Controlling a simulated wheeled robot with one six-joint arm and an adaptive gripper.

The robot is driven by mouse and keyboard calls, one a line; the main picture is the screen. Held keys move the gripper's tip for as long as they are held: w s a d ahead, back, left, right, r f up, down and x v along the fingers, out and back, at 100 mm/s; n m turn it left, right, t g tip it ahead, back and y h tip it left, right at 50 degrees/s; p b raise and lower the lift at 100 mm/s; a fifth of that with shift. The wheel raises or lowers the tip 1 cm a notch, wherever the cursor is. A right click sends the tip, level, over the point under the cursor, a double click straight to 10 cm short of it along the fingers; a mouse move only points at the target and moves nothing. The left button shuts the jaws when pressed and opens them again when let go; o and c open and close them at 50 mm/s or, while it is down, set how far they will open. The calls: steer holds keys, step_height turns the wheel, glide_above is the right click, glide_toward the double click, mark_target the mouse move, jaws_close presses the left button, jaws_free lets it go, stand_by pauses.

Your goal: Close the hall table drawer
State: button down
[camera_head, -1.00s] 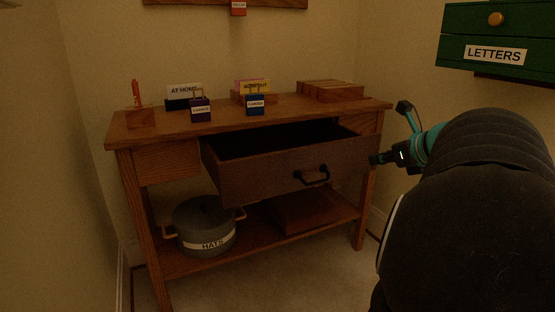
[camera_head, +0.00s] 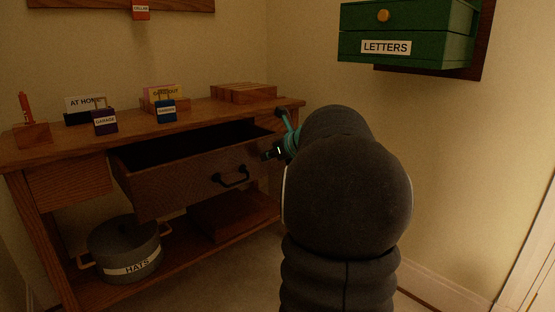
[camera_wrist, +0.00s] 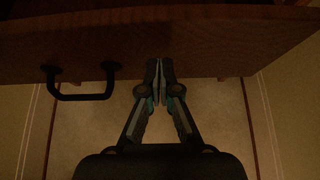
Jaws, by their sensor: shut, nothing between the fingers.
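The hall table (camera_head: 60,140) is brown wood and stands at the left in the head view. Its drawer (camera_head: 190,180) is pulled well out, with its dark inside showing. A black bar handle (camera_head: 231,176) is on the drawer front and also shows in the wrist view (camera_wrist: 80,96). My gripper (camera_head: 267,154) is shut and empty near the right end of the drawer front. In the wrist view, my fingertips (camera_wrist: 160,68) overlap the lower part of the drawer front (camera_wrist: 230,45), right of the handle. I cannot tell whether they touch it.
A green cabinet marked LETTERS (camera_head: 405,35) hangs on the wall at upper right. Small labelled padlocks (camera_head: 105,121) and a slatted wooden item (camera_head: 243,93) are on the tabletop. A grey pot marked HATS (camera_head: 125,250) is on the lower shelf. Floor shows below the drawer.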

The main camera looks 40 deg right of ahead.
steer(key=shift+w, duration=0.4)
